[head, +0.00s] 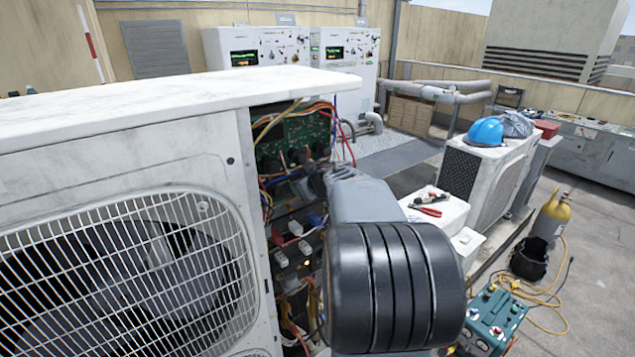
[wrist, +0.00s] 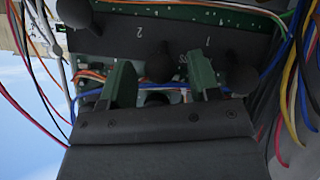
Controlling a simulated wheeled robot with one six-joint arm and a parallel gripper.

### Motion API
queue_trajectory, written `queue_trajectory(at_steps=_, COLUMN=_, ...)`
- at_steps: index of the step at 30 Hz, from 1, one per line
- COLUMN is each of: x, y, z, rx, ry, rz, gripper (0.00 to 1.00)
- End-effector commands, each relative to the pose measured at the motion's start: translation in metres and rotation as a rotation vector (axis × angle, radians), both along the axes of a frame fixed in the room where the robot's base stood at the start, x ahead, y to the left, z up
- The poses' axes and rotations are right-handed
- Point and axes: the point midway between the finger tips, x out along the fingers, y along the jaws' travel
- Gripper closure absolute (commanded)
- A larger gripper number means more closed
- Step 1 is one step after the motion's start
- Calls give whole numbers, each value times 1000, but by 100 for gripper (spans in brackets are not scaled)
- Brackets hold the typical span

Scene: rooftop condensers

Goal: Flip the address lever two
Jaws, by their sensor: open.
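The dark control strip (wrist: 110,30) with upside-down "2" and "1" marks shows in the wrist view. Three black round-ended levers stand along it: a left one (wrist: 75,12), a middle one (wrist: 160,64) nearest the "2", and a right one (wrist: 242,74) nearest the "1". My gripper (wrist: 161,78) is open, its two green fingers apart on either side of the middle lever's knob. I cannot tell whether either finger touches it. In the head view, the green circuit board (head: 293,130) shows inside the open condenser, and my arm partly hides the levers.
The white condenser casing (head: 180,110) stands close on the left. Loose coloured wires (wrist: 40,85) hang on both sides of my gripper. A white box (head: 440,212) with red-handled pliers is to the right. Another condenser (head: 485,170) with a blue helmet stands beyond.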

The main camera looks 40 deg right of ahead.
Motion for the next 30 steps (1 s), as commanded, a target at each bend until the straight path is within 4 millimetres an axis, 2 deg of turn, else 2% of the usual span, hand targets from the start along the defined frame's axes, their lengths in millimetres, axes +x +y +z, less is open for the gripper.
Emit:
queue_trajectory(at_steps=9, x=-57, y=10, z=32, rx=-3, ry=-3, rz=-3, gripper=44)
queue_trajectory(at_steps=15, x=-86, y=15, z=47, rx=-3, ry=-1, rz=-4, gripper=44)
queue_trajectory(at_steps=21, x=-101, y=18, z=56, rx=-1, ry=-1, rz=-1, gripper=44)
queue_trajectory(at_steps=30, x=-105, y=19, z=58, rx=0, ry=1, rz=0, gripper=44)
